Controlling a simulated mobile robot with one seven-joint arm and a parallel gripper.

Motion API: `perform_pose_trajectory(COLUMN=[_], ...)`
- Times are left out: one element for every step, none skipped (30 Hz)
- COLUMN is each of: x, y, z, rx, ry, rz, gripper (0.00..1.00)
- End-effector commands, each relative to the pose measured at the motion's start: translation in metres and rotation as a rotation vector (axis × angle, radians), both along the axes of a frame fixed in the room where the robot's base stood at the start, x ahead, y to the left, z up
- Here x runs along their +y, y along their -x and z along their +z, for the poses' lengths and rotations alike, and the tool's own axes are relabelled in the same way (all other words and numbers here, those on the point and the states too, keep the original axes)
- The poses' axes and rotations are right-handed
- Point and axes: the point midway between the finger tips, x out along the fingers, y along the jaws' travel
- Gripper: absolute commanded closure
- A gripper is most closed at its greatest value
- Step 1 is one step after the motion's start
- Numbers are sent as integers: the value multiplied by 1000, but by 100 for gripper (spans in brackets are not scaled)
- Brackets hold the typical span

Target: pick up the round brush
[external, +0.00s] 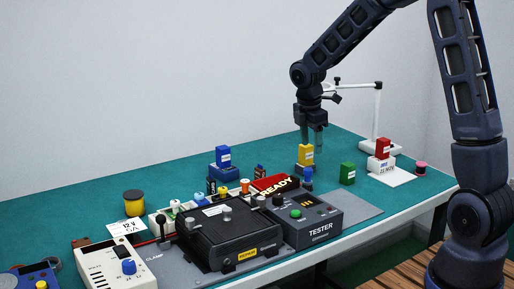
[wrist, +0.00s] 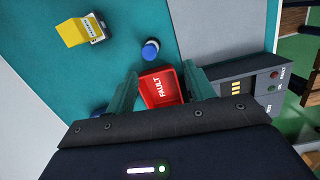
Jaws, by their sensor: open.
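No object is clearly recognisable as the round brush. A small upright round piece with a blue top (external: 307,177) stands behind the tester and may be it, though I cannot tell. It also shows as a blue round piece in the wrist view (wrist: 150,48), ahead of the fingers and apart from them. My gripper (external: 312,139) is open and empty, pointing down above the yellow block (external: 305,154) in the external view.
A green block (external: 347,173) and a red block (external: 383,147) stand to the right. The teal table (external: 65,228) is clear at the left back.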

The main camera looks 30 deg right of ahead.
Motion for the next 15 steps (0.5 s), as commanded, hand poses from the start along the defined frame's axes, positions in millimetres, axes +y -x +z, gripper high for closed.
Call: perform_pose_trajectory(x=[1, 2, 2, 3, 3, 3, 3, 3, 3, 2, 2, 1, 0, -1, -1], y=[-5, -8, -10, -12, -13, -15, -15, -16, -16, -16, -16, -16, -16, -15, -16], z=[-9, -13, -18, -20, -22, -24, -26, -29, -33, -36, -40, -46, -51, -55, -61], rx=[12, 17, 22, 25, 27, 30, 32, 32, 34, 35, 36, 35, 35, 36, 36], ry=[1, 1, 1, 1, 1, 1, 1, 1, 2, 2, 2, 2, 2, 2, 2], rz=[27, 41, 58, 67, 75, 84, 88, 91, 93, 92, 92, 92, 92, 91, 91], gripper=[46, 46, 46, 46, 46, 46, 46, 46, 46, 46, 46, 46, 46, 46, 46])
